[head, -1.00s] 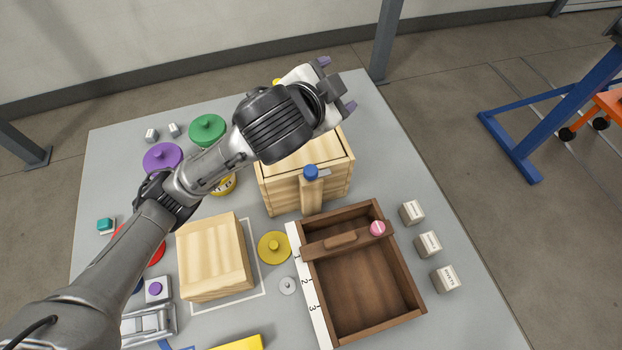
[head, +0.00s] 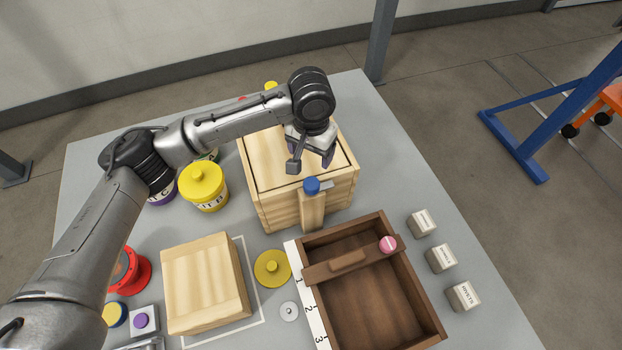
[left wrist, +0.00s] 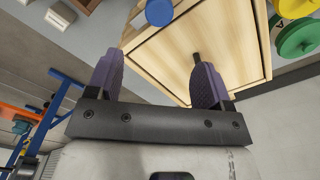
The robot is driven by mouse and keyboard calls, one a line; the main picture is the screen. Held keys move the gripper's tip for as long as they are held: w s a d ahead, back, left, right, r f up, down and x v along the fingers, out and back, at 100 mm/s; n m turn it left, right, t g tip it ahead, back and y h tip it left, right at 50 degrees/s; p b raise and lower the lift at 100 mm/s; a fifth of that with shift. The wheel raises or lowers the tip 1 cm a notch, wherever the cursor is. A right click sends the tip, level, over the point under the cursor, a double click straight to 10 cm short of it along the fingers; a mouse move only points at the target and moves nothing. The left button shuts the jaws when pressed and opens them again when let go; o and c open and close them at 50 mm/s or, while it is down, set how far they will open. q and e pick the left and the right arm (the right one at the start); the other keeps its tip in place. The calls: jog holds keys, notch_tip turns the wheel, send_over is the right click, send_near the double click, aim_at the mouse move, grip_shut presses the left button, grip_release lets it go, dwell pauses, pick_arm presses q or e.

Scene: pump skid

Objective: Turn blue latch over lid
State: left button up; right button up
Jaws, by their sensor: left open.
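The blue latch (head: 311,186) is a round blue knob with a short grey bar, on top of a wooden post at the front of a light wooden box. Its bar points right, roughly along the box's front edge. The box's lid (head: 268,165) is flat with a dark outline. My left gripper (head: 313,161) is open and empty, pointing down above the lid just behind the latch. In the left wrist view the blue knob (left wrist: 159,12) shows at the top edge, beyond the open fingers (left wrist: 155,72), apart from them. My right gripper is not in view.
A dark wooden tray (head: 432,310) with a crossbar and pink knob stands in front. A smaller wooden block (head: 203,285), a yellow disc (head: 272,268) and a yellow canister (head: 203,187) stand left. Several small labelled blocks (head: 440,257) line the right.

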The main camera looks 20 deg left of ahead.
aim_at(311, 183)
pick_arm(q)
jog(key=shift+n, duration=0.4)
notch_tip(311, 183, down, 14)
jog(key=b, duration=0.5)
jog(key=shift+c, duration=0.2)
